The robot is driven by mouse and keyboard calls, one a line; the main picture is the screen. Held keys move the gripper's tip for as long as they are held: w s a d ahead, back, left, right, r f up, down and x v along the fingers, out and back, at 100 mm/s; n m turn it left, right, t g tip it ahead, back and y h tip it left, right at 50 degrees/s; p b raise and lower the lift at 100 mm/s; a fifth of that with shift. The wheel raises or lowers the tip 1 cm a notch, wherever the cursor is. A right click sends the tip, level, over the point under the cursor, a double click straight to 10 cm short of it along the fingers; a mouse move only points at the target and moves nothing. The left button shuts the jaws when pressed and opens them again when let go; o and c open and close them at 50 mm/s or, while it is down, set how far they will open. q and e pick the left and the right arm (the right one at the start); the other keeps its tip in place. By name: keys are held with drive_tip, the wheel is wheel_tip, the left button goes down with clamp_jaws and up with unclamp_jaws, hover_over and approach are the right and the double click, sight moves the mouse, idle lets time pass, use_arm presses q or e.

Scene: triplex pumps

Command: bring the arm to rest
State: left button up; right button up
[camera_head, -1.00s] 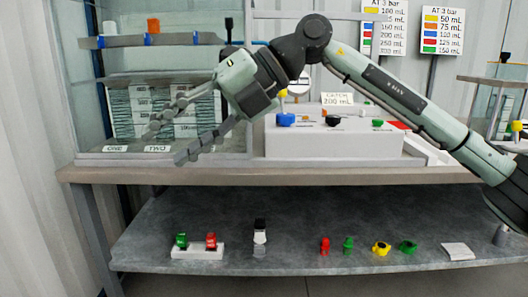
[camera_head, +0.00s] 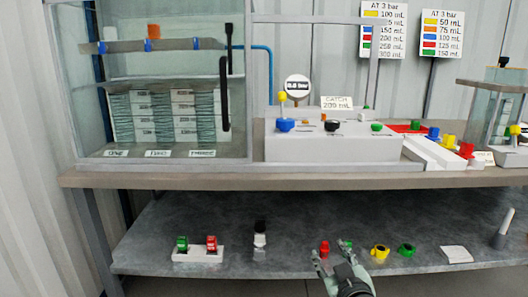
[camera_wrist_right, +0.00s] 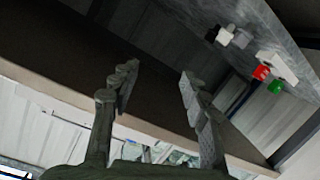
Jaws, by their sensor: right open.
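My right gripper (camera_head: 333,254) is low in the head view, in front of the lower shelf's front edge. Its fingers are spread and nothing is between them. In the picture its fingertips overlap the area by the small red piece (camera_head: 324,248) and partly hide a green piece (camera_head: 346,244); I cannot tell the depth gap. In the right wrist view the two fingers of the gripper (camera_wrist_right: 158,82) stand apart and empty, with the dark underside or edge of a bench behind them. My left gripper is not in view.
The lower shelf (camera_head: 190,222) holds a white block with green and red pieces (camera_head: 198,253), a black-and-white piece (camera_head: 260,236), and yellow (camera_head: 380,251) and green (camera_head: 406,250) pieces. Above, the bench (camera_head: 230,178) carries a glass cabinet (camera_head: 235,60) and a white pump panel (camera_head: 330,148).

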drive_tip(key=s+d+f+m+g+h, duration=0.1)
drive_tip(key=s+d+f+g, duration=0.2)
drive_tip(key=s+f, duration=0.4)
drive_tip(key=s+d+f+m+g+h, duration=0.1)
drive_tip(key=s+d+f+g, duration=0.3)
drive_tip(key=f, duration=0.5)
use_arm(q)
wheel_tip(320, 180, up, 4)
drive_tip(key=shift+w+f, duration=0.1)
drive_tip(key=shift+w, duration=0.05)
use_arm(e)
drive_tip(key=s+d+f+g, duration=0.1)
drive_tip(key=s+f, duration=0.2)
drive_tip(key=s, duration=0.4)
drive_tip(key=s+d+f+g, duration=0.1)
drive_tip(key=s+f+g, duration=0.1)
drive_tip(key=s+f, duration=0.2)
drive_tip(key=s+d+f+m+g, duration=0.1)
drive_tip(key=s+f+g, duration=0.1)
drive_tip(key=s, duration=0.8)
drive_tip(key=shift+d+f, duration=0.4)
drive_tip(key=shift+f, duration=0.25)
